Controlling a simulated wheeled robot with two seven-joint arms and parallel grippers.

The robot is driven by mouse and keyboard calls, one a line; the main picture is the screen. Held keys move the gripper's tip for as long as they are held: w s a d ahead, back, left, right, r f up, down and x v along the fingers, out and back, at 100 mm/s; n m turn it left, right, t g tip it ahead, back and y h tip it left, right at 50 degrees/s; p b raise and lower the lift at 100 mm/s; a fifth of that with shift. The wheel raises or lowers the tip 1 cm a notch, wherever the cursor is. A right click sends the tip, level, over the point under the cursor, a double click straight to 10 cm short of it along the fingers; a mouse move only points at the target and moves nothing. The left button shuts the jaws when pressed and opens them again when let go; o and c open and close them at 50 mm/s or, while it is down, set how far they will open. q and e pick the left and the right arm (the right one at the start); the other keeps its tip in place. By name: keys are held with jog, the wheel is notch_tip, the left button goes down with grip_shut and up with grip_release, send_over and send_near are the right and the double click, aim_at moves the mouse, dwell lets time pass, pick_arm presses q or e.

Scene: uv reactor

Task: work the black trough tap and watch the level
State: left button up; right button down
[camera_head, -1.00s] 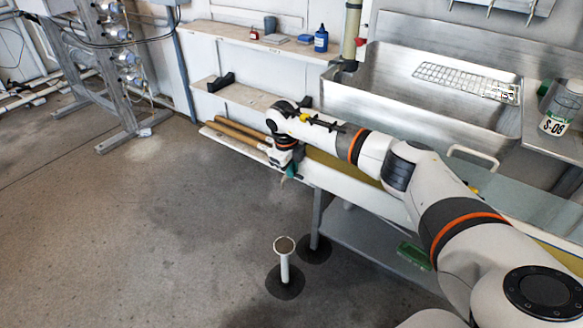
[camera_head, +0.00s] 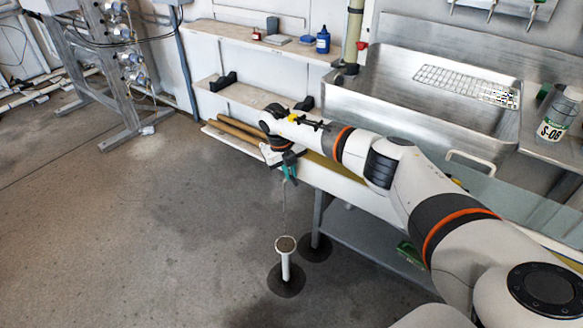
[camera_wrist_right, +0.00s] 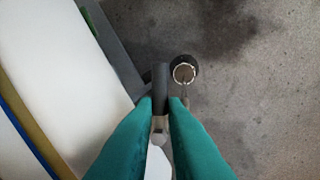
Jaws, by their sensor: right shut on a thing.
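My right gripper (camera_head: 289,170) is at the near end of the long white trough (camera_head: 345,187), teal fingers pointing down. In the right wrist view its fingers (camera_wrist_right: 163,104) are shut on the black tap handle (camera_wrist_right: 160,78), beside the trough's white wall (camera_wrist_right: 65,75). The tap is too small and covered to make out in the head view. A thin stream (camera_head: 284,212) falls below the gripper toward the round-topped white standpipe (camera_head: 285,268). The standpipe's mouth (camera_wrist_right: 184,73) shows beside the handle. Amber shows along the trough; its exact level is unclear. My left gripper is out of view.
A steel sink (camera_head: 440,110) with a wire rack (camera_head: 468,85) stands behind my right arm. A wall shelf (camera_head: 262,42) holds a blue bottle (camera_head: 322,40).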

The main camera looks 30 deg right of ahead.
jog(key=m, duration=0.3)
jog(key=a+m, duration=0.1)
jog(key=m, duration=0.1)
jog(key=shift+w+m+g, duration=0.3)
jog(key=shift+w+g, duration=0.1)
jog(key=shift+w+a+m+y, duration=0.15)
jog(key=shift+m+y, duration=0.15)
jog(key=shift+m, duration=0.9)
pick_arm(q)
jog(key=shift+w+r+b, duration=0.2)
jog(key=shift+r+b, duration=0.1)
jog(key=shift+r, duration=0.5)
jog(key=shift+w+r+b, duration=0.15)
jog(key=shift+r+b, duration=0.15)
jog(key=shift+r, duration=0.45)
pick_arm(e)
jog(key=shift+w+r+m+g, duration=0.1)
jog(key=shift+w+m+g, duration=0.15)
jog(key=shift+m, duration=0.85)
jog(key=c, duration=1.5)
grip_release()
